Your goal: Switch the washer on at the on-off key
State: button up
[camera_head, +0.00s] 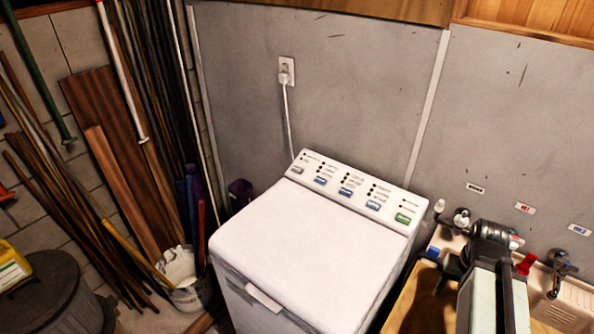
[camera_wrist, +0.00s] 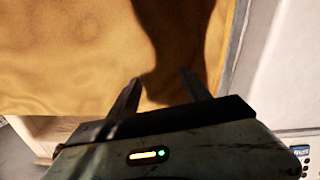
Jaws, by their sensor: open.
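The washer (camera_head: 300,235) is a white top-loader with its lid shut. Its sloped control panel (camera_head: 335,177) at the back carries a grey key (camera_head: 297,170), several blue keys (camera_head: 345,193) and a green key (camera_head: 403,217) at the right end. The labels are too small to read, so I cannot tell which is the on-off key. In the wrist view, my gripper (camera_wrist: 159,82) is open and empty over a brownish-yellow surface.
A wooden top (camera_head: 415,300) and a sink (camera_head: 560,308) with taps lie right of the washer, under my arm. A plug sits in a wall outlet (camera_head: 286,68) behind. A bucket (camera_head: 188,285), poles and boards crowd the left. The washer lid is clear.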

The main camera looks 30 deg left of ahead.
grip_shut()
dwell(1.4)
